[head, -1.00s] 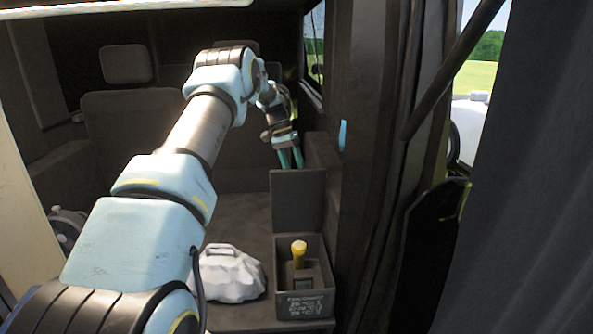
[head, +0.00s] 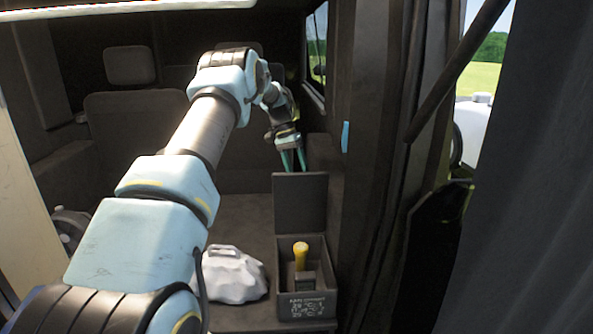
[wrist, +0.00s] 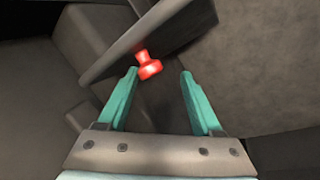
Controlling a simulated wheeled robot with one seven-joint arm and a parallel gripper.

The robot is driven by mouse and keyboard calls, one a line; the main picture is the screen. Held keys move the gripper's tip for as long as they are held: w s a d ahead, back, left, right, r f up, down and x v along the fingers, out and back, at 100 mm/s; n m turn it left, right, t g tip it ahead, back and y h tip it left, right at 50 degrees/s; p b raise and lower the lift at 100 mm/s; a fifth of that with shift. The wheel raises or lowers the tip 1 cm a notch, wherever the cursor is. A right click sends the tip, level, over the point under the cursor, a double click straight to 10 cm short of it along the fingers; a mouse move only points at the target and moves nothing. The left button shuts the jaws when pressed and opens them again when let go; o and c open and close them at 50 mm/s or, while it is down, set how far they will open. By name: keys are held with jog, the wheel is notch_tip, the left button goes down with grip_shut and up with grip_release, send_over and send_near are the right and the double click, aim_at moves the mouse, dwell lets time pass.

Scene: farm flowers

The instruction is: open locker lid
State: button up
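The locker (head: 307,306) is a dark grey box with pale markings on its front, low at the middle right in the head view. Its lid (head: 300,203) stands upright at the back of the box, and the inside is exposed. A yellow-topped item (head: 301,254) stands in it. My gripper (head: 293,161) is just behind and above the lid's top edge. In the wrist view my gripper (wrist: 160,74) has its two teal fingers apart with nothing between them. A red knob (wrist: 148,65) on a dark panel edge (wrist: 150,35) shows just beyond the left fingertip; whether they touch is unclear.
A light grey lumpy object with a handle (head: 232,275) sits left of the locker on the dark floor surface (head: 238,215). A seat (head: 135,130) stands behind to the left. A dark wall and pillar (head: 365,200) close off the right side.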

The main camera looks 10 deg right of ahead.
jog(key=b+v, duration=0.2)
jog(key=v, duration=0.8)
jog(key=shift+w+a+r, duration=0.15)
jog(key=shift+r, duration=0.2)
